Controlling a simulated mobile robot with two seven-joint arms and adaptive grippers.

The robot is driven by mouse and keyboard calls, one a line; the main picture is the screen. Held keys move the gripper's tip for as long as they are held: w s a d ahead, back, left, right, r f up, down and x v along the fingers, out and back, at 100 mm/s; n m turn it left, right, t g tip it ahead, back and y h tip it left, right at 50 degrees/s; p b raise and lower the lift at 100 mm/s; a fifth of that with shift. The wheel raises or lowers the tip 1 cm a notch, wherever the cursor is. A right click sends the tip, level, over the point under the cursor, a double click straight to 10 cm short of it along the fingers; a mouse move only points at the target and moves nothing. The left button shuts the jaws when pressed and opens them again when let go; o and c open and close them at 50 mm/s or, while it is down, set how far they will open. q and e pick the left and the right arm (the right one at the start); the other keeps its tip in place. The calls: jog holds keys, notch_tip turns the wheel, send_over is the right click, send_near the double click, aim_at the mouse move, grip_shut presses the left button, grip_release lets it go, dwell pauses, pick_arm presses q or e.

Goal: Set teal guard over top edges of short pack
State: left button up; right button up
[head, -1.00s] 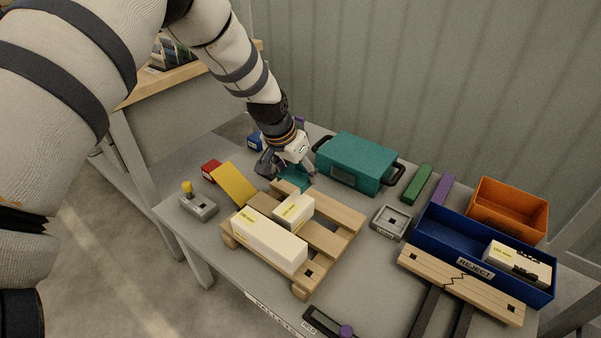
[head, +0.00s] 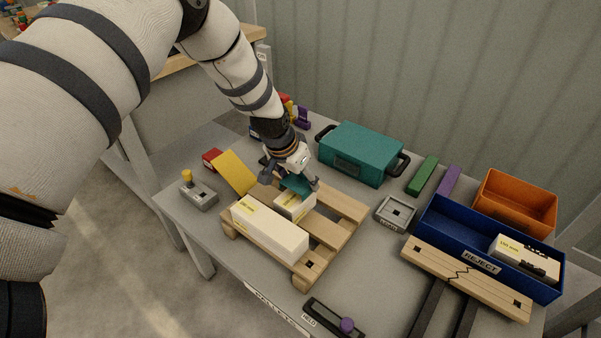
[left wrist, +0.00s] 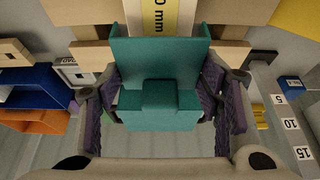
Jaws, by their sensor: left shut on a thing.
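The teal guard (left wrist: 158,60) fills the middle of the left wrist view, with a flat plate, raised side edges and a block that my fingers hold. My left gripper (head: 290,181) is shut on it. In the head view the teal guard (head: 297,185) is at the back edge of the short pack (head: 292,206), slightly above it. I cannot tell whether they touch. The short pack is a small white box with a yellow label on the wooden pallet (head: 342,204). Its label shows beyond the guard in the left wrist view (left wrist: 160,15). My right gripper is not in view.
A long white pack (head: 270,232) lies on the pallet in front of the short pack. A yellow sloped plate (head: 234,172) and a grey switch box (head: 198,193) stand at left. A teal case (head: 360,150) stands behind. A blue reject bin (head: 470,240) is at right.

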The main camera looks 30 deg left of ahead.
aim_at(298, 182)
pick_arm(q)
jog(key=shift+p, duration=0.3)
dwell(1.3)
jog(key=shift+f, duration=0.15)
jog(key=shift+f, duration=0.3)
jog(key=shift+f+b, duration=0.6)
jog(key=shift+f, duration=0.55)
jog(key=o, duration=1)
jog(key=shift+o, duration=0.2)
jog(key=v, duration=1.2)
